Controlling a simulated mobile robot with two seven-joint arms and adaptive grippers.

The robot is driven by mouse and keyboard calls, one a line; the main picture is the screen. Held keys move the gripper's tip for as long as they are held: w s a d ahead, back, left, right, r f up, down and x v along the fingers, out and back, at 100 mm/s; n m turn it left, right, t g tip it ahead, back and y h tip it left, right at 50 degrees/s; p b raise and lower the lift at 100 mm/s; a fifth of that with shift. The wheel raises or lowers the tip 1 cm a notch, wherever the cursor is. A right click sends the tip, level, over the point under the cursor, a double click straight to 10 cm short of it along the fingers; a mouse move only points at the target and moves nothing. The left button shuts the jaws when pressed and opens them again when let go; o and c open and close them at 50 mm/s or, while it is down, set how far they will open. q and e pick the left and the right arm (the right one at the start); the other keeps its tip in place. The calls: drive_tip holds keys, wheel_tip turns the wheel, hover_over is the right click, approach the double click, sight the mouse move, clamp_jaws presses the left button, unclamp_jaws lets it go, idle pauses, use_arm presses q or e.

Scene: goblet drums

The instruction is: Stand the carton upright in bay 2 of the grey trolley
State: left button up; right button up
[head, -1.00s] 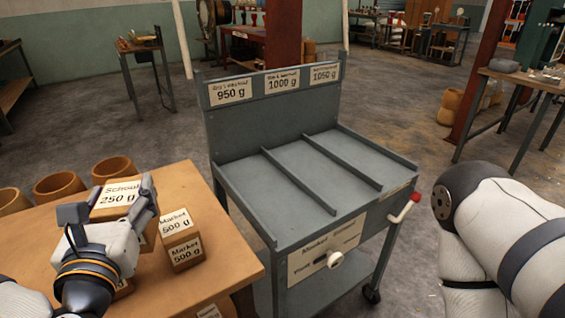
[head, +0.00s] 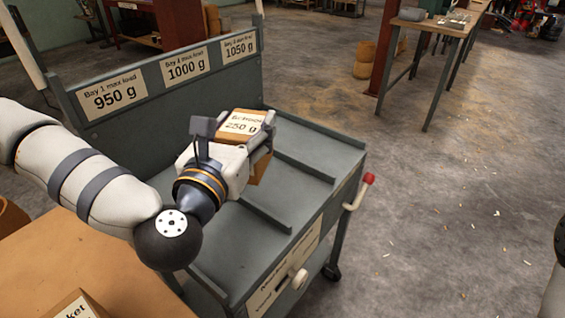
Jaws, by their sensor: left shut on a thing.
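My left gripper (head: 232,146) is shut on a brown carton (head: 259,167) with a white label that ends in 250 g. It holds the carton over the deck of the grey trolley (head: 322,158), around the middle bay. The back panel's signs read 950 g for bay 1, 1000 g for the middle bay and 1050 g for the right one. My right gripper is out of view.
Low dividers (head: 303,166) separate the bays. A wooden table (head: 75,262) with another labelled carton (head: 72,306) is at lower left. The trolley's red-tipped handle (head: 368,179) sticks out at right. The right bay looks empty, and open floor lies beyond it.

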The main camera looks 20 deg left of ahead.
use_arm(q)
drive_tip(key=shift+w+f, duration=0.1)
drive_tip(key=shift+w, duration=0.2)
drive_tip(key=shift+w+a+f+b, duration=0.25)
drive_tip(key=shift+w+f+b, duration=0.3)
drive_tip(key=shift+w, duration=0.05)
drive_tip(key=w+a+f, duration=0.2)
drive_tip(key=w+f, duration=0.1)
drive_tip(key=f, duration=0.1)
drive_tip(key=w+a+f+b, duration=0.1)
drive_tip(key=w+a+f, duration=0.1)
drive_tip(key=w+f, duration=0.2)
drive_tip(key=w+a+f+b, duration=0.1)
drive_tip(key=w+a+f, duration=0.1)
drive_tip(key=w+f, duration=0.1)
drive_tip(key=shift+w+a+f, duration=0.15)
drive_tip(key=shift+a+f, duration=0.1)
drive_tip(key=shift+f, duration=0.15)
drive_tip(key=shift+r, duration=0.15)
drive_tip(key=shift+f, duration=0.3)
drive_tip(key=o, duration=1.4)
drive_tip(key=shift+r, duration=0.1)
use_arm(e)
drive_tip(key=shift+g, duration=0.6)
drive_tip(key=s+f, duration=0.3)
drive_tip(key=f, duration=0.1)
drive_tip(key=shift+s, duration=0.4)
